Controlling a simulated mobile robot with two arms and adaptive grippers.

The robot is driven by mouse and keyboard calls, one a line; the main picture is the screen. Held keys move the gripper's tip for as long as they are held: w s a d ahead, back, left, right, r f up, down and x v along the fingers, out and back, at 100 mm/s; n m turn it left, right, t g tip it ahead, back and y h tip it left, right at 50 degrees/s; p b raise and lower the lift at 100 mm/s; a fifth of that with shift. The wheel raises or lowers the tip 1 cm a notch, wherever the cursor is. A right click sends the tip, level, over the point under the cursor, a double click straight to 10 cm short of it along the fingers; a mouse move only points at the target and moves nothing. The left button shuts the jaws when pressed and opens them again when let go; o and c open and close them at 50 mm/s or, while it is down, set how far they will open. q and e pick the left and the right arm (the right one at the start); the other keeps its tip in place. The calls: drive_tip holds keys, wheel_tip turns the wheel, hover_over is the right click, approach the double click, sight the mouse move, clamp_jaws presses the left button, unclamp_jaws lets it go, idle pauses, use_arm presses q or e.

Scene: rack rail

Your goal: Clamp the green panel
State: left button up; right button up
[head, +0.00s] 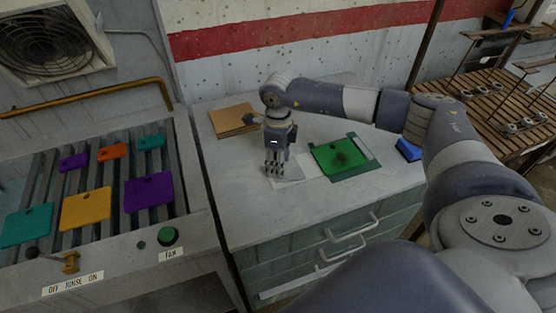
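The green panel (335,159) lies flat on the grey cabinet top, with a dark smudge in its middle. It rests on or against a grey-green board or frame (366,146) that shows along its right side. My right gripper (277,172) points down to the left of the panel, apart from it, over a pale sheet (291,181). Its fingers look close together and small, and I cannot tell whether they are open. I see nothing held in them. My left gripper is not in view. Several small metal fittings, perhaps clamps (525,124), sit on the slatted wooden bench at the right.
A blue block (408,149) lies right of the panel, near my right arm. Brown boards (233,120) lie at the cabinet's back left. At left, a slatted unit (107,213) holds several coloured panels. A thin dark post (425,45) rises behind my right arm.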

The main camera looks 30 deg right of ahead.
sight(301, 168)
clamp_jaws()
drive_tip(key=d, duration=0.2)
drive_tip(key=s+d+b, duration=0.1)
drive_tip(key=d, duration=0.1)
drive_tip(key=d+b, duration=0.1)
drive_tip(key=d, duration=0.2)
drive_tip(key=shift+s+d, duration=0.1)
drive_tip(key=shift+s, duration=0.25)
drive_tip(key=shift+d, duration=0.1)
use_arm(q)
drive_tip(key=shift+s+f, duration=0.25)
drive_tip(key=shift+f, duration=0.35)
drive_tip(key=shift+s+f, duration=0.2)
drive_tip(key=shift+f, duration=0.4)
use_arm(e)
drive_tip(key=shift+r, duration=0.15)
